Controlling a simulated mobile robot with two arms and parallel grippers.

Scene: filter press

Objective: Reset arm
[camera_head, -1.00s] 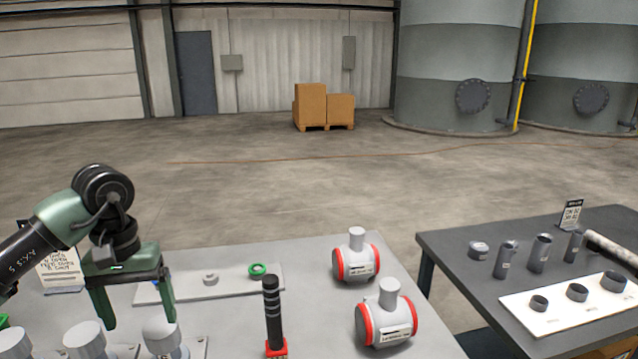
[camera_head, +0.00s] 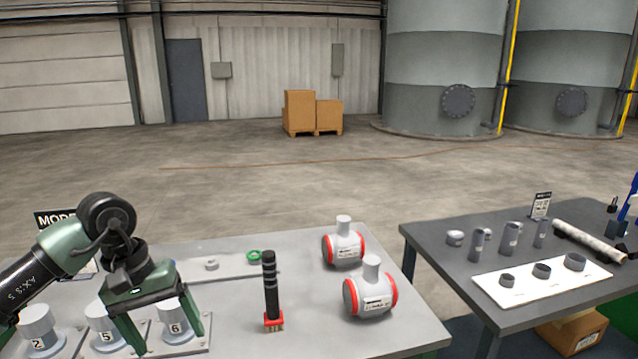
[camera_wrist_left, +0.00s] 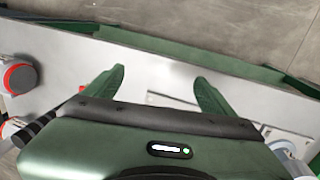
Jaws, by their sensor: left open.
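My left gripper (camera_head: 172,342) is open, with its fingers pointing down over the near left part of the light grey table (camera_head: 235,325). It also shows in the left wrist view (camera_wrist_left: 160,74), with nothing between its fingertips. In the head view the fingers overlap the numbered grey knobs marked 5 (camera_head: 104,322) and 6 (camera_head: 172,316); I cannot tell whether they touch. Another knob marked 2 (camera_head: 38,322) stands to the left. My right gripper is not in view.
A black-handled brush (camera_head: 270,285) stands right of the gripper. Two white, red-rimmed housings (camera_head: 343,246) (camera_head: 371,293) sit farther right. A green ring (camera_head: 253,255) lies on a plate behind. A dark table (camera_head: 440,243) with grey cylinders stands right, across a gap.

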